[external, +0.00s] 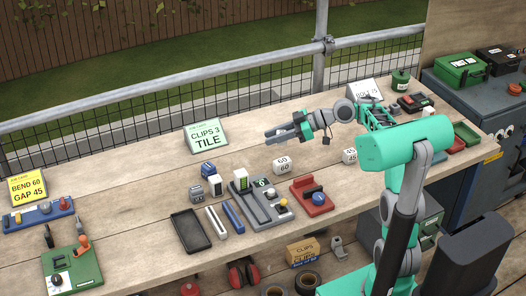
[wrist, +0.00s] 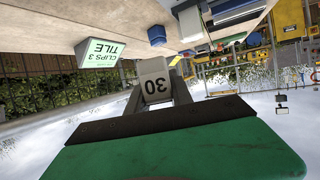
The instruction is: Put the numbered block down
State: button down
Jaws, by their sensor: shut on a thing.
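My gripper (external: 272,136) is stretched out to the left above the workbench, shut on a grey numbered block (wrist: 155,84) marked 30. The number reads upside down in the wrist view, and the block sits between the two fingers (wrist: 155,100). In the external view the held block is hard to make out between the fingers. A white block (external: 282,165) marked 60 stands on the bench below and slightly right of the gripper. Another white block (external: 349,156) marked 45 stands further right, near my arm.
A green-and-white sign (external: 206,134) reading CLIPS 3 TILE stands left of the gripper; it also shows in the wrist view (wrist: 97,53). A grey fixture (external: 262,208), red fixture (external: 312,195) and dark tray (external: 190,231) lie nearer the front. Bare wood (external: 130,180) extends left.

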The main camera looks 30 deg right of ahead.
jog(key=w+a+f, duration=0.2)
jog(key=w+f, duration=0.2)
jog(key=w, duration=0.4)
jog(key=p, duration=0.1)
send_over(250, 155)
notch_tip(250, 155, down, 5)
jog(key=shift+s+a+f, duration=0.1)
jog(key=shift+s, duration=0.05)
jog(key=shift+w+f, duration=0.2)
jog(key=shift+f, duration=1.85)
jog(key=c, duration=1.1)
grip_release()
jog(key=shift+c, duration=0.2)
jog(key=shift+r, duration=0.1)
jog(key=shift+r, duration=0.15)
jog(key=v, duration=1.1)
jog(key=shift+d+r+p, duration=0.2)
jog(key=shift+d+p, duration=0.1)
jog(key=shift+d, duration=0.1)
